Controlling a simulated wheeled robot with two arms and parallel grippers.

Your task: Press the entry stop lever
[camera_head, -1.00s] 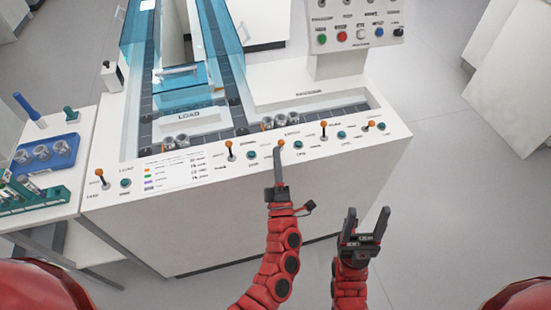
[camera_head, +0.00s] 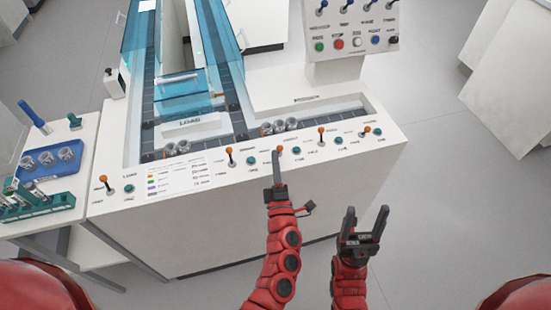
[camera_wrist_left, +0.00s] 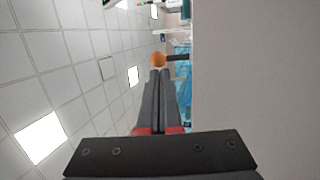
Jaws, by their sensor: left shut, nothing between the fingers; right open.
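Several orange-tipped levers stand along the front ledge of the white console (camera_head: 300,200). My left gripper (camera_head: 276,160) is shut and empty, its tip at the middle lever (camera_head: 280,149). In the left wrist view that lever's orange ball (camera_wrist_left: 158,59) sits just beyond the closed fingertips (camera_wrist_left: 159,73), which seem to touch or nearly touch it. The labels are too small to read, so I cannot tell which lever is the entry stop. Other levers stand to the left (camera_head: 230,151) and right (camera_head: 321,131). My right gripper (camera_head: 364,225) is open and empty in front of the console.
Teal buttons (camera_head: 252,160) sit between the levers. Several metal cylinders (camera_head: 285,124) stand in the track behind them. A control panel (camera_head: 352,30) rises at the back right. A side table at left holds a blue tray (camera_head: 50,160) and a green rack (camera_head: 40,202).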

